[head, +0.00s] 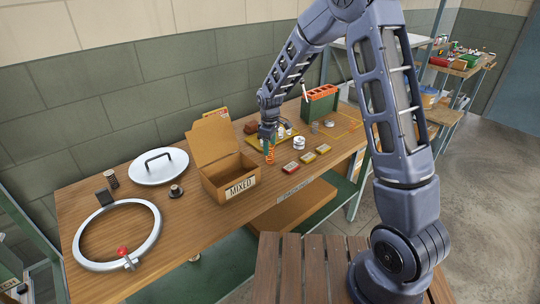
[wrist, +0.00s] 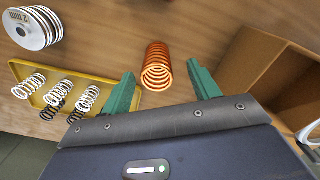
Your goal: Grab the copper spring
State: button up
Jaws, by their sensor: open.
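The copper spring (wrist: 157,66) stands on the wooden bench in the wrist view, ahead of and between the two green fingers of my gripper (wrist: 160,76). The fingers are open, with a gap on each side of the spring. In the head view, the copper spring (head: 270,155) shows as a small orange coil right below my gripper (head: 267,143), just right of the cardboard box. How far the fingertips are above the spring is hard to tell.
The open cardboard box marked MIXED (head: 240,186) stands close to my gripper. Several small boxes (head: 291,167) lie to the right. A green rack (head: 320,105) stands behind.

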jog(key=shift+w+f, duration=0.2)
jog(key=shift+f, duration=2.55)
jog(key=c, duration=1.1)
